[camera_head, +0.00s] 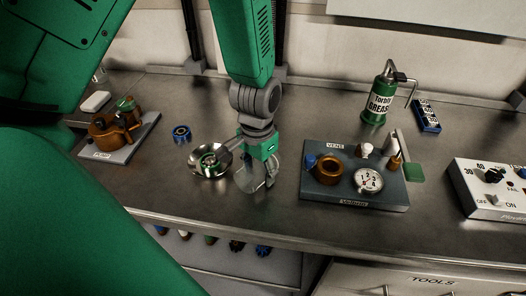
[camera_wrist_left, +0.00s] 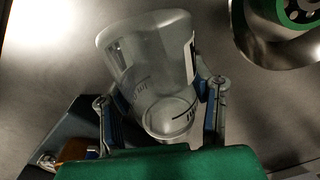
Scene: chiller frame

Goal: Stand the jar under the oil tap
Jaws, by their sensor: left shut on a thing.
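A clear glass jar (camera_head: 249,179) with dark markings is between the fingers of my left gripper (camera_head: 266,172), over the middle of the bench. My left gripper is shut on it. In the left wrist view the jar (camera_wrist_left: 150,62) shows between the two fingers (camera_wrist_left: 160,112), its wall see-through and nothing visible inside. I cannot tell whether it touches the bench. I cannot tell which fitting is the oil tap. My right gripper is out of view.
A shiny metal bowl (camera_head: 197,170) with a green part in it sits just left of the jar. A blue ring (camera_head: 182,133) and a brass pump on a plate (camera_head: 118,152) are further left. A grease can (camera_head: 378,98) stands behind; a switch box (camera_head: 492,205) is at right.

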